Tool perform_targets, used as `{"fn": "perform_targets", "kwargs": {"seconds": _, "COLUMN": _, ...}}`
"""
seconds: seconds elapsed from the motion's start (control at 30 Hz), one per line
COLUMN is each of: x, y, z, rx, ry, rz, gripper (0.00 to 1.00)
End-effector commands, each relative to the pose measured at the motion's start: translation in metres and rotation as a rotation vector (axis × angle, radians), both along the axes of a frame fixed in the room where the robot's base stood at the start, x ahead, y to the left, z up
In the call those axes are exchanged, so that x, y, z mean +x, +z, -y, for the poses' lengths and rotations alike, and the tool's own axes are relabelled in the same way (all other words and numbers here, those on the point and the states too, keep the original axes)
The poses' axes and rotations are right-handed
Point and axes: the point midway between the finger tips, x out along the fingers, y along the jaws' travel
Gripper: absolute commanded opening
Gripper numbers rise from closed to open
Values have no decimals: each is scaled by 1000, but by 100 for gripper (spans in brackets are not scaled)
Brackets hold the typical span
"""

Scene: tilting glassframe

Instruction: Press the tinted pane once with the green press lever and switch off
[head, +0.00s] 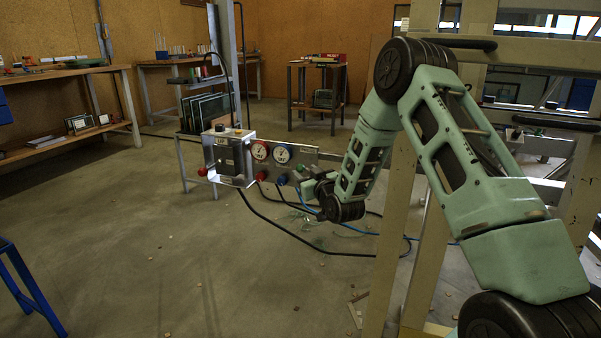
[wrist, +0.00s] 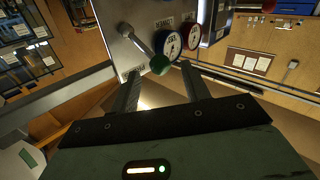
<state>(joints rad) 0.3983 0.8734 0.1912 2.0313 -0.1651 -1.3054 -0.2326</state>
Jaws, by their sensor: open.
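The green press lever shows in the wrist view as a metal rod with a round green knob (wrist: 159,64), standing out from a metal panel (wrist: 128,50). My gripper (wrist: 161,72) is open, with one finger on each side of the knob's line; I cannot tell whether the knob is between the fingertips or just beyond them. In the head view my gripper (head: 311,186) is small and dark, close to the right part of the gauge panel (head: 305,156). A red knob (head: 202,171) sits on the left side of the control box (head: 228,158).
A red-rimmed gauge (head: 261,150) and a blue-rimmed gauge (head: 282,154) are on the panel. Hoses (head: 300,238) hang below onto the floor. Beige frame posts (head: 391,225) stand beside my arm. Workbenches (head: 75,72) line the back left; the left floor is mostly clear.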

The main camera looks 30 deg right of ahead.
Motion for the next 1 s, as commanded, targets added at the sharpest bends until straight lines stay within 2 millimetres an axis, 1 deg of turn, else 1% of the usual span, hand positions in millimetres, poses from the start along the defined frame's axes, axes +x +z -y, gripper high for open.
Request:
{"fn": "perform_targets", "kwargs": {"seconds": 0.03, "x": 10, "y": -2, "z": 1, "rx": 0, "ry": -1, "rz": 3, "gripper": 46}}
{"fn": "perform_targets", "kwargs": {"seconds": 0.1, "x": 20, "y": -2, "z": 2, "rx": 0, "ry": 0, "rz": 2, "gripper": 46}}
{"fn": "perform_targets", "kwargs": {"seconds": 0.2, "x": 32, "y": -1, "z": 4, "rx": 0, "ry": 0, "rz": 1, "gripper": 46}}
{"fn": "perform_targets", "kwargs": {"seconds": 0.3, "x": 39, "y": -1, "z": 4, "rx": 0, "ry": 0, "rz": 1, "gripper": 46}}
{"fn": "perform_targets", "kwargs": {"seconds": 0.43, "x": 43, "y": 0, "z": 5, "rx": 0, "ry": 0, "rz": -1, "gripper": 46}}
{"fn": "perform_targets", "kwargs": {"seconds": 0.67, "x": 43, "y": 0, "z": 5, "rx": 0, "ry": 0, "rz": -1, "gripper": 46}}
{"fn": "perform_targets", "kwargs": {"seconds": 0.7, "x": 43, "y": 0, "z": 5, "rx": 0, "ry": 0, "rz": -1, "gripper": 35}}
{"fn": "perform_targets", "kwargs": {"seconds": 0.77, "x": 43, "y": 0, "z": 5, "rx": 0, "ry": 0, "rz": -1, "gripper": 19}}
{"fn": "perform_targets", "kwargs": {"seconds": 0.8, "x": 43, "y": 0, "z": 5, "rx": 0, "ry": 0, "rz": -1, "gripper": 8}}
{"fn": "perform_targets", "kwargs": {"seconds": 0.83, "x": 43, "y": 0, "z": 5, "rx": 0, "ry": 0, "rz": -1, "gripper": 0}}
{"fn": "perform_targets", "kwargs": {"seconds": 1.0, "x": 44, "y": -1, "z": 5, "rx": -2, "ry": 0, "rz": 2, "gripper": 0}}
